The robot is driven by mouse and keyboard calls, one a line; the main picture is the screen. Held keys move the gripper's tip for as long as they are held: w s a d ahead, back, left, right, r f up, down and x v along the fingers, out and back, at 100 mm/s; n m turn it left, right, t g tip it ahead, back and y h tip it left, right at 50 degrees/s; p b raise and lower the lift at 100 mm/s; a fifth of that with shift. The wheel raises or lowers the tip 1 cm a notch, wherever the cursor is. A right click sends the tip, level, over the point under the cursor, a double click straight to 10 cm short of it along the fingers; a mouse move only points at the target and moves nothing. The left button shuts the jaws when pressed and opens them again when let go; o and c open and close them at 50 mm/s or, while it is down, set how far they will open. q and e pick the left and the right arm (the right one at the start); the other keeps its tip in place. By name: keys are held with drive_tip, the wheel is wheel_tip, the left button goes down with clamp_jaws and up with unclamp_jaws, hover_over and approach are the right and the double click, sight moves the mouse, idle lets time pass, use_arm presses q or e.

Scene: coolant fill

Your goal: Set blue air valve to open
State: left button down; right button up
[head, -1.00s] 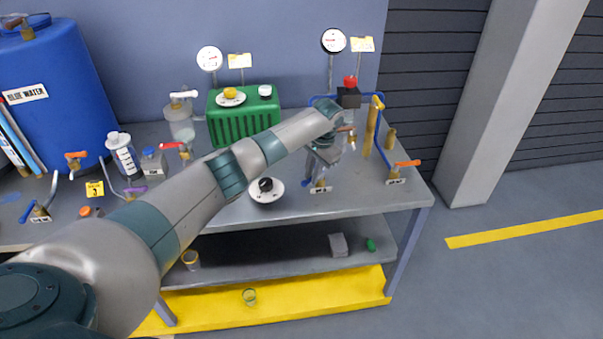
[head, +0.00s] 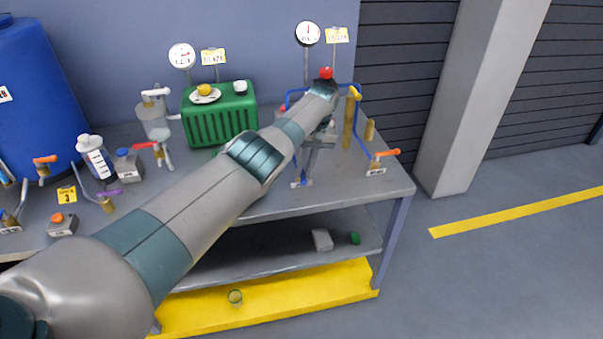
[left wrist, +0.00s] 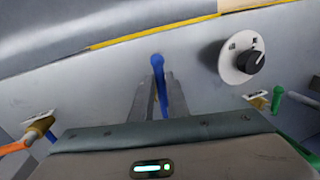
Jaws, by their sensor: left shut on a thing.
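The blue air valve handle (left wrist: 157,64) stands out between my left gripper's fingers in the left wrist view. Its rounded end shows past the fingertips, pointing toward the table's front edge. My left gripper (left wrist: 160,88) is shut on this handle. In the head view the left gripper (head: 306,166) is low over the right part of the table, just behind a small white label plate (head: 301,184). Only a little blue shows there. The valve body is hidden by the gripper and arm. My right gripper is not in view.
An orange-handled valve (head: 384,155) stands to the right, near the table's edge. A black knob on a white dial (left wrist: 242,61) lies close by in the wrist view. A green ribbed container (head: 220,122) and two gauges stand behind. Blue piping runs behind the gripper.

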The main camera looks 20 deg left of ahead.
use_arm(q)
drive_tip(key=shift+w+d+n, duration=0.15)
drive_tip(key=shift+d+n, duration=0.05)
drive_tip(key=shift+n, duration=0.3)
drive_tip(key=shift+b, duration=0.3)
drive_tip(key=shift+r, duration=0.1)
drive_tip(key=c, duration=1.7)
unclamp_jaws()
